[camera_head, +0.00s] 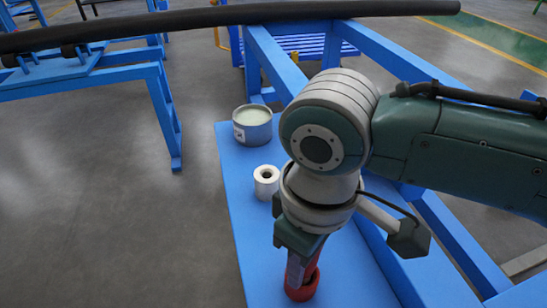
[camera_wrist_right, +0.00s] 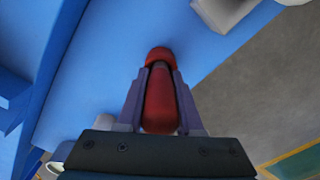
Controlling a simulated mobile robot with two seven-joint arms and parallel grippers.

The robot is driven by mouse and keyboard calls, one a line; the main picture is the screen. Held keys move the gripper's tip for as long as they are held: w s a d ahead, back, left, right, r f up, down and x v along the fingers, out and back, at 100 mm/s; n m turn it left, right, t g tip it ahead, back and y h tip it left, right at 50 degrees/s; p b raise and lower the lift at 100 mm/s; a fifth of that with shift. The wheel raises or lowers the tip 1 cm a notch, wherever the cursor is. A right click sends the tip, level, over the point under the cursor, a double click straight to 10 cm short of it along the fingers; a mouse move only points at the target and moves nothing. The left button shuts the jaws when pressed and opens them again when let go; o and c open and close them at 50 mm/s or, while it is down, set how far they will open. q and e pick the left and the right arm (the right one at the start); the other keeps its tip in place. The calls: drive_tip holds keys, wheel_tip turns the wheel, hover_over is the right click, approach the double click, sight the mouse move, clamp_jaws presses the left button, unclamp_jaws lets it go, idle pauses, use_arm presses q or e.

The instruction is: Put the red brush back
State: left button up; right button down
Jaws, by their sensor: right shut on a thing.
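The red brush (camera_head: 302,287) is below my right gripper (camera_head: 296,258) in the head view, over the blue bench top (camera_head: 240,235). The gripper is shut on it. In the right wrist view the red brush (camera_wrist_right: 160,98) lies between the two fingers of the right gripper (camera_wrist_right: 160,90), with its rounded far end beyond the fingertips. I cannot tell whether the brush touches the bench. My wrist hides its upper part in the head view. My left gripper is not in view.
A can with pale contents (camera_head: 252,126) and a small white roll (camera_head: 266,182) stand on the bench, behind the brush. A long black pipe (camera_head: 200,18) rests across blue frames at the back. The grey floor on the left (camera_head: 90,200) is clear.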

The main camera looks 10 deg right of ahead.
drive_tip(key=c, duration=0.6)
unclamp_jaws()
drive_tip(key=shift+o, duration=0.2)
wheel_tip(320, 180, up, 12)
drive_tip(key=p, duration=0.5)
drive_tip(key=shift+r+p, duration=0.15)
drive_tip(key=shift+p, duration=0.2)
drive_tip(key=s+a+m+t+y, duration=0.1)
drive_tip(key=s+a+y, duration=0.2)
drive_tip(key=s+a, duration=0.15)
drive_tip(key=s+d+m+t+h, duration=0.2)
drive_tip(key=s+d+m, duration=0.2)
drive_tip(key=d, duration=1)
drive_tip(key=s, duration=0.3)
drive_tip(key=shift+s+r+m+t+h, duration=0.15)
drive_tip(key=shift+s+m+t+h, duration=0.15)
drive_tip(key=shift+s+h, duration=0.1)
drive_tip(key=shift+r, duration=0.1)
wheel_tip(320, 180, up, 64)
drive_tip(key=p, duration=6.3)
drive_tip(key=shift+f+p, duration=0.25)
drive_tip(key=shift+p, duration=0.05)
